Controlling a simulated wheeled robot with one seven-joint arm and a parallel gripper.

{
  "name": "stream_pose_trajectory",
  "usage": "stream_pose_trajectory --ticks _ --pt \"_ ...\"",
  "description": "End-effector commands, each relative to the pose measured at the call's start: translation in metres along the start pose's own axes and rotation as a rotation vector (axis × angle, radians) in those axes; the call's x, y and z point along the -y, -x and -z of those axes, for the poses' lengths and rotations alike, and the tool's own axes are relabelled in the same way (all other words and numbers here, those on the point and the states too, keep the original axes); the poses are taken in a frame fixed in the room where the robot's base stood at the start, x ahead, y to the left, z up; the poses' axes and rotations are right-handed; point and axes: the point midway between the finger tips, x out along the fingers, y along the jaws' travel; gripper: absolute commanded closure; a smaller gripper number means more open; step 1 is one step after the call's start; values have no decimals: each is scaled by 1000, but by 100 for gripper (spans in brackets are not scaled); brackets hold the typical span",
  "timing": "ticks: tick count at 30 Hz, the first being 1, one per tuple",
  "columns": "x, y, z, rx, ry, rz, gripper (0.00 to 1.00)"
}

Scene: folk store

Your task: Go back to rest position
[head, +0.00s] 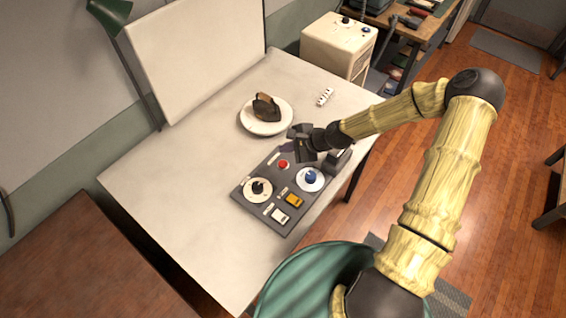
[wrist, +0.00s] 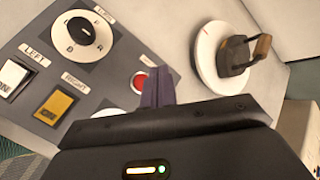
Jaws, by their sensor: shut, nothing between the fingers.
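My gripper (head: 301,143) is above the far end of a grey control panel (head: 249,192) on the white table. Its fingers show shut and empty in the wrist view (wrist: 156,88). The panel has a black knob (head: 258,187), a blue knob (head: 311,177), a red button (head: 284,164), a white switch (head: 280,215) and an orange switch (head: 294,200). In the wrist view the red button (wrist: 138,82) is just left of the fingers, and the orange switch (wrist: 53,106) is labelled RIGHT. I cannot tell whether the fingers touch the panel.
A dark iron (head: 266,107) stands on a white plate (head: 250,127) beyond the panel. A small white item (head: 325,97) lies near the back right. A white cabinet (head: 335,50) stands behind the table (head: 180,165), whose left part is clear. A green chair (head: 290,280) is in front.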

Motion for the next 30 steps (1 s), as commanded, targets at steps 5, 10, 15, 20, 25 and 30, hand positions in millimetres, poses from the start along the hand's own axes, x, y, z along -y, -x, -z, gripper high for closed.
stream_pose_trajectory --ticks 5,10,15,20,25,30 --pt "0 0 0 0 0 0 100" --pt "0 0 0 0 0 0 100" --pt "-2 1 -1 -7 21 -12 100" --pt "-15 12 -2 -50 149 -88 100" --pt "-35 39 -1 -123 372 -224 100" --pt "-48 76 0 -191 583 -355 100"
